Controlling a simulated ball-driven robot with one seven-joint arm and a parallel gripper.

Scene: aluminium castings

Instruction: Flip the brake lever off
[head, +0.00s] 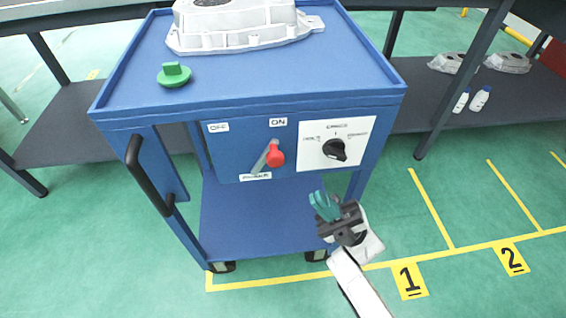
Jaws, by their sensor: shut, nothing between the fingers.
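The brake lever (270,155) is on the front panel of the blue cart (225,181), a grey arm with a red knob. It tilts with its knob up and to the right, below the ON label (278,122). The OFF label (217,127) is to the upper left of the lever. A small label sits under the lever's lower end, its text too small to read surely. My gripper (318,198), with teal fingers, is shut and empty. It appears below and to the right of the lever, apart from it.
A white panel with a black rotary knob (335,149) is right of the lever. A black handle (148,176) projects at the cart's left. On the cart top are a green knobbed disc (173,75) and an aluminium casting (240,28). Open green floor lies to the right.

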